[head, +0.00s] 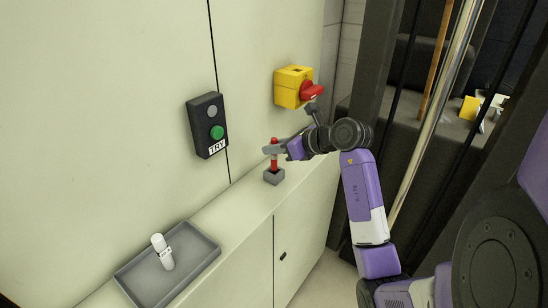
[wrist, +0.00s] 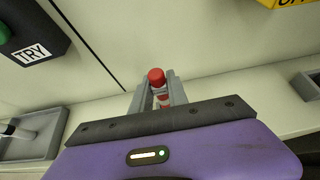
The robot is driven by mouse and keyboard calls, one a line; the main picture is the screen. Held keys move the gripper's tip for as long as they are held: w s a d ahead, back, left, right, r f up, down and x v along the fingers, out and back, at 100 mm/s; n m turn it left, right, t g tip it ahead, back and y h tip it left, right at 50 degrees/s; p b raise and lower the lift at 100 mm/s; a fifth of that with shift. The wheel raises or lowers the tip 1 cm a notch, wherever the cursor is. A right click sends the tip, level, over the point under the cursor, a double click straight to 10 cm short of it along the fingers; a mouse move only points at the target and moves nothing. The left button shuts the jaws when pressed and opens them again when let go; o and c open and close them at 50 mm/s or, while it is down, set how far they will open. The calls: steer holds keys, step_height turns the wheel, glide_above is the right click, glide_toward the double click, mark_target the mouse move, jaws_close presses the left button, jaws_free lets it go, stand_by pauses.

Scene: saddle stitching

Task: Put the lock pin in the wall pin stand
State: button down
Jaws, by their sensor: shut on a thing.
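The lock pin (head: 274,161) is red and upright, held between the fingers of my gripper (head: 272,148). In the wrist view its red knob (wrist: 156,76) shows between the two grey fingers (wrist: 157,98), with a red and white part below. My gripper is shut on it.
A grey tray (head: 203,256) with a white cylinder (head: 163,252) lies on the ledge (head: 232,205) at left. A black TRY button box (head: 208,125) and a yellow switch box (head: 294,87) with a red handle are on the wall. Another grey holder (wrist: 310,87) shows at the wrist view's right edge.

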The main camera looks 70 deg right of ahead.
mark_target(277, 158)
steer(key=shift+f, duration=1.75)
steer(key=shift+f, duration=0.25)
steer(key=c, duration=1.3)
jaws_free()
steer(key=shift+r, duration=0.1)
